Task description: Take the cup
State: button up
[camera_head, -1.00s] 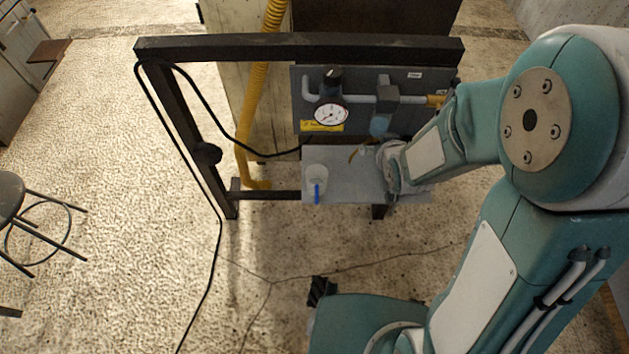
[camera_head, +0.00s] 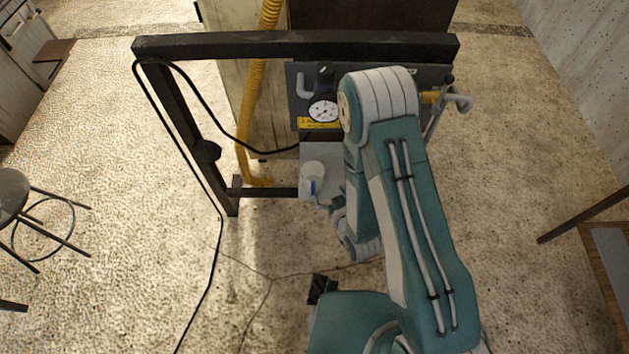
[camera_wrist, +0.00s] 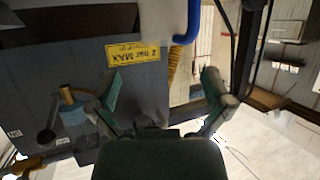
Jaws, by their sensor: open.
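A whitish cup (camera_head: 313,170) with a blue handle (camera_head: 312,187) stands on a small grey shelf (camera_head: 306,152) in the head view. The handle faces toward me. In the wrist view the blue handle (camera_wrist: 190,25) hangs in at the top edge, and most of the cup is out of frame. My gripper (camera_wrist: 158,92) is open, with its two fingers spread and nothing between them. The handle lies beyond the fingertips, apart from them. In the head view my gripper is low in front of the shelf, just right of and below the cup, partly hidden by my arm.
A gauge panel (camera_head: 300,112) with a yellow label (camera_wrist: 133,53) rises behind the shelf; pipes and a valve sit at its right. A dark frame (camera_head: 290,45) surrounds it. A black cable (camera_head: 213,245) hangs at left. A stool (camera_head: 12,190) stands far left.

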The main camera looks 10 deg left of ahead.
aim_at(309, 167)
jog(key=x, duration=0.8)
jog(key=shift+s+a+r, duration=0.1)
jog(key=shift+a+r, duration=0.25)
jog(key=shift+w+a+f, duration=0.1)
jog(key=shift+w, duration=0.2)
jog(key=shift+a, duration=0.15)
jog(key=c, duration=0.8)
